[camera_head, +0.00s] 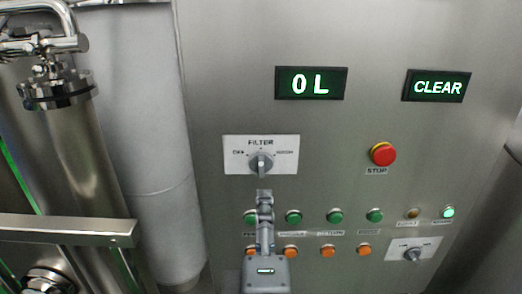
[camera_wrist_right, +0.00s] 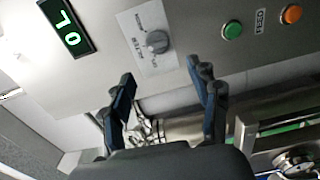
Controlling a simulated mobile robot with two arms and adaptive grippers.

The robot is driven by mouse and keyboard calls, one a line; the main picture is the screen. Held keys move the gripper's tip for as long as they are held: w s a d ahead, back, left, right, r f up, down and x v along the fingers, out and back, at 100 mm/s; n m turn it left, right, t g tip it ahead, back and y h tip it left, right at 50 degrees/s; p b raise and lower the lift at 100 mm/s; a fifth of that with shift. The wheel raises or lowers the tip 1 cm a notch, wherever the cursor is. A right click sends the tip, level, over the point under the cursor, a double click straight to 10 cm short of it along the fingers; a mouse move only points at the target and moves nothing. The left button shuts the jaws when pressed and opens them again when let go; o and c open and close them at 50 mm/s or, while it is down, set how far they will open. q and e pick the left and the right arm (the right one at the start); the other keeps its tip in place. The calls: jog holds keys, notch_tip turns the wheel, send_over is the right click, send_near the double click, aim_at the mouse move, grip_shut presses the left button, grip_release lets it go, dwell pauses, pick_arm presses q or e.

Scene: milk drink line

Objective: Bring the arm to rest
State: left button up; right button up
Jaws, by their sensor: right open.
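My right gripper (camera_head: 264,197) reaches up from the bottom of the head view, in front of the control panel just below the FILTER selector knob (camera_head: 262,163). In the right wrist view my right gripper (camera_wrist_right: 160,72) has its two dark fingers spread with nothing between them. The grey knob on its white plate shows beyond the fingertips, apart from them, in that view (camera_wrist_right: 157,42). The knob's grip stands roughly upright in the head view. My arm hides part of the leftmost button column. My left gripper is not in view.
The steel panel (camera_head: 340,40) carries a "0 L" display (camera_head: 311,83), a "CLEAR" display (camera_head: 436,86), a red stop button (camera_head: 383,153), green buttons (camera_head: 335,216), orange buttons (camera_head: 328,251) and a second selector (camera_head: 412,254). A steel tank (camera_head: 75,150) and rail (camera_head: 60,230) stand left.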

jog(key=d+f+m+g, duration=0.4)
jog(key=f, duration=0.6)
jog(key=d+f+m+g, duration=0.3)
jog(key=d+f+g, duration=0.15)
jog(key=f, duration=0.65)
jog(key=s+d+f+m+g, duration=0.3)
jog(key=s+d+f+m, duration=0.1)
jog(key=s+d+f, duration=0.3)
jog(key=s+d+f+m+g, duration=0.3)
jog(key=s+d+f+m, duration=0.2)
jog(key=s+f, duration=0.35)
notch_tip(320, 180, down, 32)
jog(key=b, duration=0.7)
jog(key=s+d+f+g+b, duration=0.1)
jog(key=s+f+b, duration=0.2)
jog(key=s+f, duration=0.5)
jog(key=s+d+f+g+b, duration=0.1)
jog(key=s+f+b, duration=0.3)
jog(key=s+f, duration=0.5)
notch_tip(320, 180, down, 8)
jog(key=shift+s+d+f+n+b, duration=0.15)
jog(key=shift+d+f+n+b, duration=0.05)
jog(key=shift+n+b, duration=0.1)
